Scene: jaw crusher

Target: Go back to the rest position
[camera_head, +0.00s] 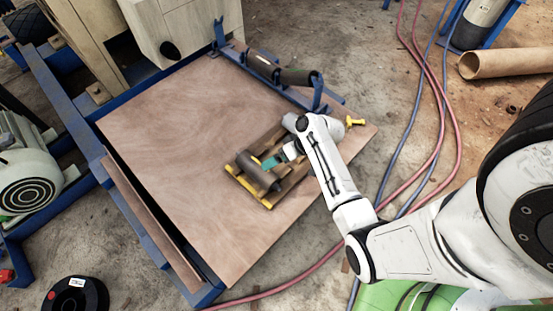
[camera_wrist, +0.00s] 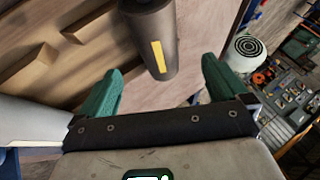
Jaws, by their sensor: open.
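My gripper (camera_wrist: 160,66) shows two green fingers spread apart in the wrist view, with nothing clamped between them. A dark grey cylinder (camera_wrist: 150,35) with a yellow stripe is just beyond the fingertips, in line with the gap. In the head view my gripper (camera_head: 272,163) is over a wooden rack, right beside the same cylinder (camera_head: 252,172). Whether a finger touches the cylinder cannot be told. My white arm reaches in from the right and hides part of the rack.
The wooden rack (camera_head: 284,188) with yellow edging lies on a brown board (camera_head: 165,130) in a blue frame (camera_head: 75,110). A roller (camera_head: 285,72) lies along the board's far edge. Red and blue hoses (camera_head: 437,125) cross the floor at right. The board's left part is clear.

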